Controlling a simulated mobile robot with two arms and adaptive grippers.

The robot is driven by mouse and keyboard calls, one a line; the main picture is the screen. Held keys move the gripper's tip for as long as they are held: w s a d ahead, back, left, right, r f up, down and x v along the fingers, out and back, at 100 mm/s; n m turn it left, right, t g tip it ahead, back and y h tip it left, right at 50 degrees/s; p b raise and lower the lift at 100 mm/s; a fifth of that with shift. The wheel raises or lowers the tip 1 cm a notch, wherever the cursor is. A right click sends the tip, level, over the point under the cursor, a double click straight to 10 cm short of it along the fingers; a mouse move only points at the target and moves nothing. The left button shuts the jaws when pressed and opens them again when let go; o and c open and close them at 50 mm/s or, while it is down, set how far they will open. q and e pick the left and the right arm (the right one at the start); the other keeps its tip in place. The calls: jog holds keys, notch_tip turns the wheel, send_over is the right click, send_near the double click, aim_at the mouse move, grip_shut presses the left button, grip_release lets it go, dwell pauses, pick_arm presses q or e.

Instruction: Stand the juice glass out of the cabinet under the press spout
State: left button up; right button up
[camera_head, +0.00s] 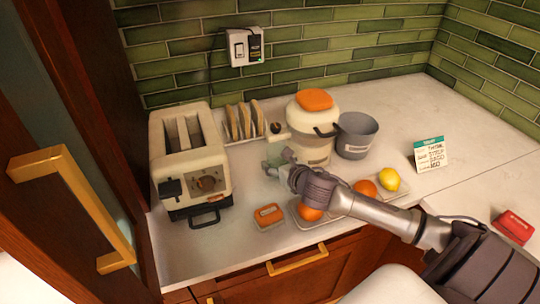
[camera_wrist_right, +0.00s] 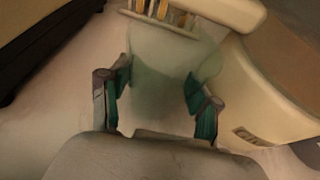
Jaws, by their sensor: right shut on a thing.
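The juice glass is a faint, see-through greenish tumbler (camera_wrist_right: 165,62) between the green-padded fingers of my right gripper (camera_wrist_right: 158,92). My right gripper (camera_head: 279,163) is shut on it, just above or at the counter in front of the press; I cannot tell if the glass touches the counter. The press (camera_head: 313,148) is a cream body with an orange lid. Its cream spout arm (camera_head: 281,136) juts left with a dark knob, and a cream part (camera_wrist_right: 225,10) shows beyond the glass in the wrist view. My left gripper is out of view.
A cream toaster (camera_head: 190,155) stands left, with a toast rack (camera_head: 245,136) behind. A grey pot (camera_head: 357,140) sits right of the press. A small orange-topped box (camera_head: 268,216) and a fruit tray (camera_head: 308,224) lie in front. A wooden door with brass handle (camera_head: 75,190) fills the left.

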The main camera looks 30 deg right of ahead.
aim_at(272, 154)
jog(key=shift+w+d, duration=0.1)
jog(key=shift+w, duration=0.75)
jog(key=w+p, duration=0.1)
jog(key=w, duration=0.2)
jog(key=shift+w+d+r, duration=0.15)
jog(key=shift+w, duration=0.05)
jog(key=shift+f, duration=0.75)
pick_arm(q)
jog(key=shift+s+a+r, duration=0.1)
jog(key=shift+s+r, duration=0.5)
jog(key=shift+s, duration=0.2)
pick_arm(e)
jog(key=shift+s, duration=0.1)
jog(key=o, duration=1)
jog(key=shift+f, duration=0.1)
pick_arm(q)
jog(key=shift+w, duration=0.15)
